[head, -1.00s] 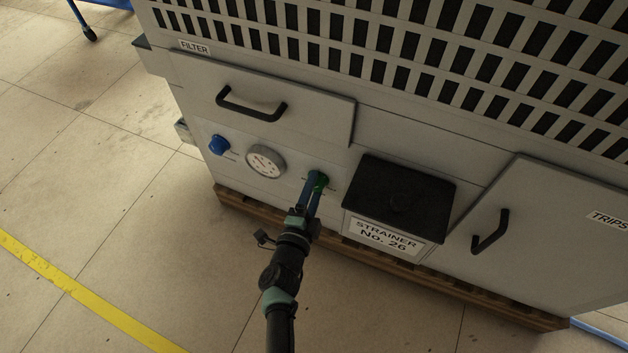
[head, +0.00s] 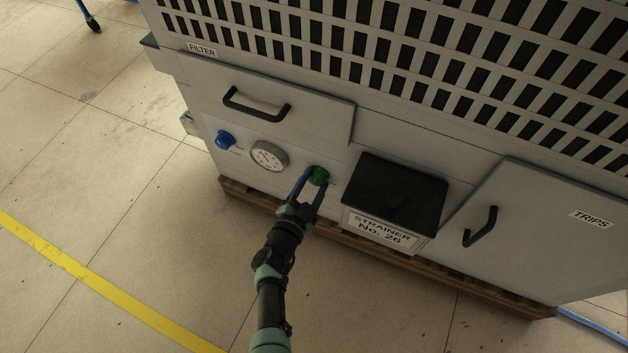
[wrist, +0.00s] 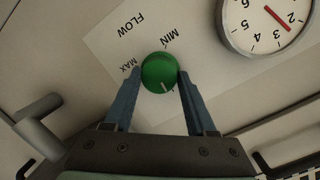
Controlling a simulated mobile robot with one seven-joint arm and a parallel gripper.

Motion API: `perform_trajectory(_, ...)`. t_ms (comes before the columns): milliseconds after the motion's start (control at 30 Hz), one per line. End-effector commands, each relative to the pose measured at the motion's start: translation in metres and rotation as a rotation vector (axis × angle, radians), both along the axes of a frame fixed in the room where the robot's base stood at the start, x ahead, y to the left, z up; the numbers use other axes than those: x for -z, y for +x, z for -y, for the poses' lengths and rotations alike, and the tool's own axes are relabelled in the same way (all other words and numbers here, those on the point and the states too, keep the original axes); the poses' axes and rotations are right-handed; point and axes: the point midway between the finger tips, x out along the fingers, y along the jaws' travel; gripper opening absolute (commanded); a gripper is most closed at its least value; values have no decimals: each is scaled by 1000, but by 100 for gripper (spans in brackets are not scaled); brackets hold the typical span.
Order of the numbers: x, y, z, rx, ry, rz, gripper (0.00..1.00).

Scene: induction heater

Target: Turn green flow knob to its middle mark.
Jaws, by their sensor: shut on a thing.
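The green flow knob (head: 319,175) sits on the front panel of the grey machine. In the wrist view the green knob (wrist: 158,70) has a short white pointer line on its face, toward the picture's bottom, slightly right. The printed words FLOW, MIN and MAX appear turned over above and left of it. No middle mark can be made out. My gripper (head: 312,182) is shut on the knob, one blue finger on each side, as the wrist view (wrist: 159,76) also shows. The fingers hide the panel to the left and right of the knob's lower part.
A round gauge (head: 269,156) and a blue knob (head: 225,139) sit left of the green knob. The black-lidded strainer box (head: 395,195) juts out close on the right. A drawer handle (head: 257,105) is above, and a TRIPS door handle (head: 481,227) is farther right. The floor in front is open.

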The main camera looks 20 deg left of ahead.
Motion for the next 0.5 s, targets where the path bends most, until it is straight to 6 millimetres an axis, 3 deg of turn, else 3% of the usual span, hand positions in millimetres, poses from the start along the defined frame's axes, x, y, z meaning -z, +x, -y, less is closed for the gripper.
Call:
perform_trajectory(467,0,1,0,0,-14,0,1)
perform_trajectory(500,0,1,0,0,-14,0,58)
